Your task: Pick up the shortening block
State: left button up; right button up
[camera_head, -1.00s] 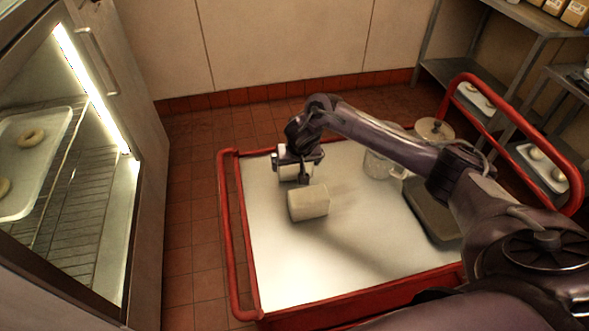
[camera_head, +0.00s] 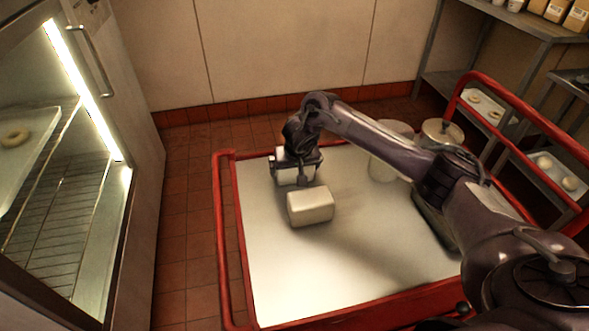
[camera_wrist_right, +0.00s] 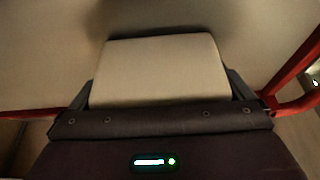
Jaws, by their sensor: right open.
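A pale cream block (camera_head: 311,208), which looks like the shortening block, lies on the white top of the red-railed cart (camera_head: 290,260). My right gripper (camera_head: 297,178) is just behind it, pointing down and open. A second pale shape (camera_head: 290,177) shows under the gripper, partly hidden by its fingers. In the right wrist view, a cream block (camera_wrist_right: 160,70) lies between the open fingers of the right gripper (camera_wrist_right: 160,90), its near side hidden by the gripper body. I cannot tell for certain which of the two pale shapes this is. My left gripper is not in view.
A pale container (camera_head: 386,160) and a round lidded pot (camera_head: 442,132) stand at the cart's back right. A dark tray (camera_head: 432,222) is partly behind my right arm. An open lit cabinet (camera_head: 60,190) stands left. The cart's front left is clear.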

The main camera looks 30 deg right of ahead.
jog(key=c, duration=0.9)
